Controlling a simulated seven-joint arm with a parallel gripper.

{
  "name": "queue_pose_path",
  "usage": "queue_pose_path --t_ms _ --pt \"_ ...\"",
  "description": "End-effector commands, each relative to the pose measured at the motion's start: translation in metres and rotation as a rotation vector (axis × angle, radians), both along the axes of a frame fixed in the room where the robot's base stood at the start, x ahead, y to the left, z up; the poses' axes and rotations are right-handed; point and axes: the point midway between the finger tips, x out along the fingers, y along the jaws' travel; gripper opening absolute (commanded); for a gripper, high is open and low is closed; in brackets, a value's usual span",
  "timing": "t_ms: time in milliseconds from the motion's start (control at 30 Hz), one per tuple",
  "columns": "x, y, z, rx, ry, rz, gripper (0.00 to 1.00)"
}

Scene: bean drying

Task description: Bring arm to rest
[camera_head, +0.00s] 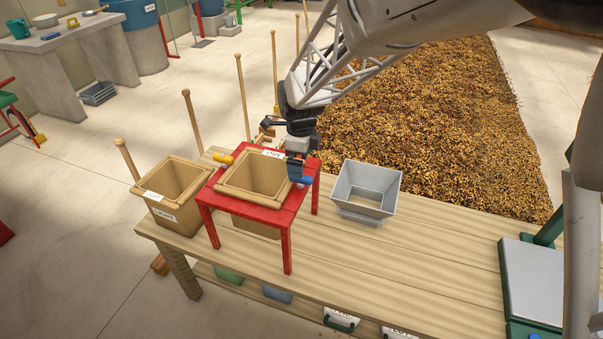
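My arm (335,60) reaches in from the top right. My gripper (298,170) hangs down beside the right rim of a wooden bin (238,195) that is set in a red stand (288,225) on the wooden table. A small blue part shows at the gripper's lower end, over the red stand's right side. It is too small to tell whether this blue part belongs to the gripper or is a held thing. The finger gap cannot be made out. I cannot tell whether the gripper touches the bin or the stand.
A second wooden bin (180,217) stands at the table's left end. A grey metal hopper (375,178) stands right of the red stand. A scale (533,280) is at the right. Bare table (400,265) lies between them. Beans (440,120) cover the floor behind.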

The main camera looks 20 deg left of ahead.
Motion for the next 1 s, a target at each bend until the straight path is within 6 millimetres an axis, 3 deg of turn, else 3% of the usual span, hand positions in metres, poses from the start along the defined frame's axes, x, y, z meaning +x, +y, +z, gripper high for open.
queue_pose_path --t_ms 667,867,1000 --pt "0.000 -0.008 0.006 0.002 -0.003 0.016 1.00" --pt "-0.001 -0.043 0.029 0.010 -0.017 0.099 1.00" --pt "-0.007 -0.086 0.052 0.015 -0.034 0.203 1.00"
